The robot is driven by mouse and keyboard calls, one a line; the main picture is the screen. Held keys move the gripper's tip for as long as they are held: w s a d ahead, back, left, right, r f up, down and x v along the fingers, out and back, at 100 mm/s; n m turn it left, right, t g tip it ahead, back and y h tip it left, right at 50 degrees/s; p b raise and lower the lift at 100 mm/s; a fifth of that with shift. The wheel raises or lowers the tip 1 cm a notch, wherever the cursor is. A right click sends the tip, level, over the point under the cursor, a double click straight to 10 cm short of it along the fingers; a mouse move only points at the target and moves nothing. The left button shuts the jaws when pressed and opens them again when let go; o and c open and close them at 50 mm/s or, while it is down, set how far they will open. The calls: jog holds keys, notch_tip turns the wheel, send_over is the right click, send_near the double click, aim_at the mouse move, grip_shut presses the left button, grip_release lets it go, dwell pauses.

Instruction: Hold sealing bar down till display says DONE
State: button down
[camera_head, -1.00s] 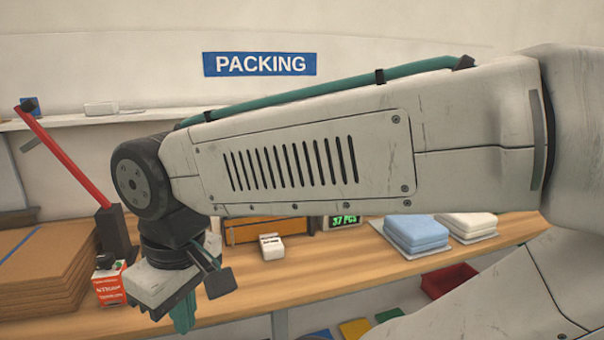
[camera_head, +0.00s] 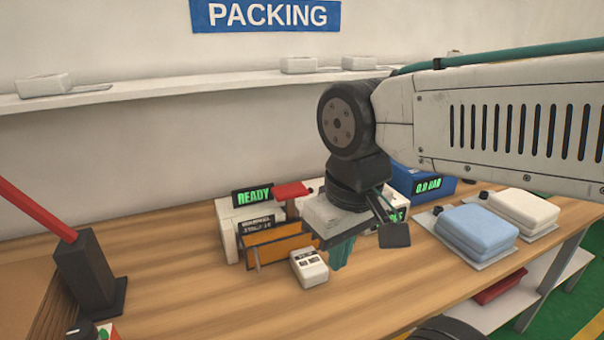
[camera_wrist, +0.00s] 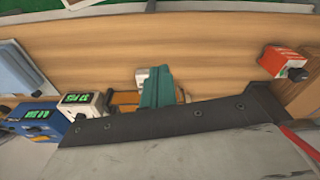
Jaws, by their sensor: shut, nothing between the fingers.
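A white sealing machine (camera_head: 228,230) stands on the bench in the head view. Its display (camera_head: 253,196) reads READY in green. A red handle (camera_head: 292,190) sticks up beside the display; I cannot tell surely that it is the sealing bar. An orange-brown part (camera_head: 277,245) lies at the machine's front. My gripper (camera_head: 341,254) has teal fingers, shut and empty, pointing down right of the machine and apart from the red handle. In the wrist view, my gripper (camera_wrist: 157,88) hides part of the machine.
A small white box (camera_head: 309,268) stands close by my gripper. A blue unit (camera_head: 425,183) and folded blue (camera_head: 476,230) and white (camera_head: 525,208) bundles are at the right. A red lever (camera_head: 38,203) on a black post (camera_head: 88,270) rises at the left.

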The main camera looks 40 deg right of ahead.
notch_tip(320, 180, up, 8)
jog(key=m+g, duration=0.1)
jog(key=m, duration=1.9)
send_over(291, 188)
jog(key=shift+s, duration=0.1)
jog(key=shift+f, duration=0.1)
notch_tip(291, 188, down, 14)
